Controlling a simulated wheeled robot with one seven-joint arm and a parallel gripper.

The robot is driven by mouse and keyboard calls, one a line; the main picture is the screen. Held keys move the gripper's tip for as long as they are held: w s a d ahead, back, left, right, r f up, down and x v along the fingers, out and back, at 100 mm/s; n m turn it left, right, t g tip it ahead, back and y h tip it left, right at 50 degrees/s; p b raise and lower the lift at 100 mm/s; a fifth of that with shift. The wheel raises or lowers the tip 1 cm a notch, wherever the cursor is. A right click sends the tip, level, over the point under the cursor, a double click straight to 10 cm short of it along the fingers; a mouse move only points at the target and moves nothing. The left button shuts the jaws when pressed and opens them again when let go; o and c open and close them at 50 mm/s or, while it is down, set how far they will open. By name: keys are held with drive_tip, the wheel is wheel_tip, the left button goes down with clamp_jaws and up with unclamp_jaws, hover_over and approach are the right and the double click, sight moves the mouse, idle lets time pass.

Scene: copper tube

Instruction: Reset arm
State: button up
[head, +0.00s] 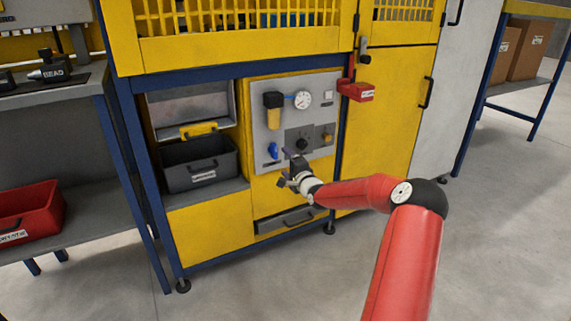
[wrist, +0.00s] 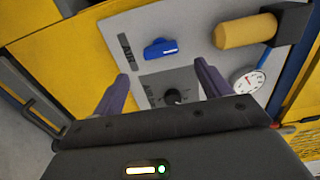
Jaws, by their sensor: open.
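My gripper (head: 289,168) is at the end of my red arm, in front of the lower part of the grey control panel (head: 262,137) on the yellow machine. In the wrist view, the two purple fingers of my gripper (wrist: 165,85) stand apart with nothing between them. Beyond them is a black knob (wrist: 173,97) on a darker grey plate, apart from the fingers as far as I can tell. A blue valve handle (wrist: 160,48) sits on the panel beside that plate. It also shows in the head view (head: 273,151).
The panel also carries a yellow filter bowl (head: 273,116) and a round gauge (head: 302,99). A red box (head: 356,91) juts out at the panel's upper right. A dark grey bin (head: 199,164) stands in the left bay. A red bin (head: 30,212) is at far left. Floor at right is clear.

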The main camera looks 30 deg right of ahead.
drive_tip(key=s+a+r+n+g, duration=0.3)
drive_tip(key=s+a+n+g, duration=0.15)
drive_tip(key=a, duration=0.45)
drive_tip(key=s+a+r+n+g, duration=0.3)
drive_tip(key=s+a+n, duration=0.3)
drive_tip(key=a, duration=0.2)
drive_tip(key=s+a+r+n+g, duration=0.1)
drive_tip(key=s+a+n, duration=0.1)
drive_tip(key=s, duration=1)
drive_tip(key=s+a+r+n+g, duration=0.1)
drive_tip(key=s+a+n+g, duration=0.1)
drive_tip(key=s, duration=1.1)
drive_tip(key=s+a+r+n+g, duration=0.1)
drive_tip(key=s+a+n+g, duration=0.1)
drive_tip(key=s, duration=1.1)
drive_tip(key=shift+a+r+n+h, duration=0.35)
drive_tip(key=shift+a+n, duration=0.3)
drive_tip(key=shift+a, duration=0.35)
drive_tip(key=shift+c, duration=0.2)
